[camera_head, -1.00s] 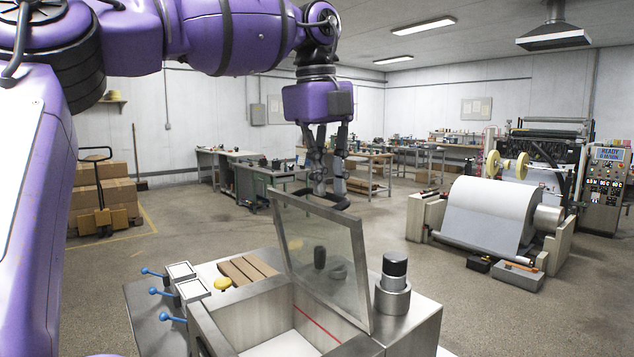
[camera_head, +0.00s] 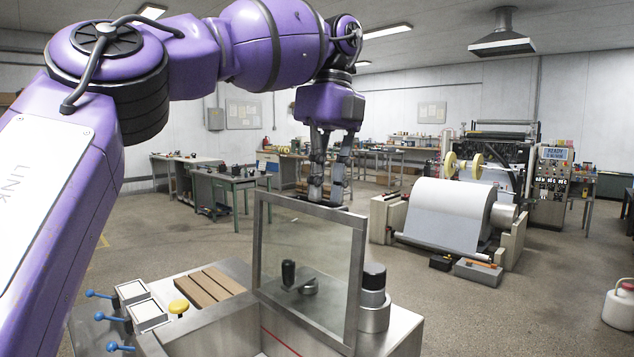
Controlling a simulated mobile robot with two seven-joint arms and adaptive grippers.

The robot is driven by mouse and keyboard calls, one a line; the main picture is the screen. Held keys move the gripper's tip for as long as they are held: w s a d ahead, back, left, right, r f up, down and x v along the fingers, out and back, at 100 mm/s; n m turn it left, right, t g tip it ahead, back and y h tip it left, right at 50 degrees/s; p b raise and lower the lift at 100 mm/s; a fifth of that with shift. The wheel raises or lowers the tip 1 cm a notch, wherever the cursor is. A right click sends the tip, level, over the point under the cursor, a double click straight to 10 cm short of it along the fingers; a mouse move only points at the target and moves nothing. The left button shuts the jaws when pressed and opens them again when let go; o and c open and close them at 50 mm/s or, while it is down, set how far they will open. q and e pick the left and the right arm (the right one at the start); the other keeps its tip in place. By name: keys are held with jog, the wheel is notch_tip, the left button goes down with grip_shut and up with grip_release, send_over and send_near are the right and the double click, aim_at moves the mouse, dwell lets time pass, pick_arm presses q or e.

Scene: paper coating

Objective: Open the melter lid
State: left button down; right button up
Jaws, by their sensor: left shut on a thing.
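The melter lid (camera_head: 257,245) is a metal-framed glass panel. It stands raised, about upright and leaning slightly to the right, on the hinge side of the metal melter box (camera_head: 215,335). My left gripper (camera_head: 325,200) is at the lid's top edge, pointing down, with its fingers shut on the lid. The exact contact is partly hidden behind the top frame. Part of the melter's opening shows at the bottom of the picture, left of the lid. My right gripper is not in view.
Blue levers (camera_head: 120,347), a yellow button (camera_head: 178,306) and brown blocks (camera_head: 210,287) sit on the melter's left side. A black-topped metal cylinder (camera_head: 373,315) stands right of the lid. A large paper roll machine (camera_head: 447,215) is farther back, with open floor between.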

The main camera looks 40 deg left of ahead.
pick_arm(q)
jog(key=shift+f+g, duration=0.4)
jog(key=shift+f, duration=0.65)
jog(key=c, duration=2)
grip_release()
jog(key=shift+c, duration=0.2)
jog(key=shift+o, duration=1.1)
jog(key=shift+w, duration=0.35)
jog(key=shift+s+r, duration=0.25)
jog(key=shift+r, duration=0.15)
jog(key=shift+r, duration=0.1)
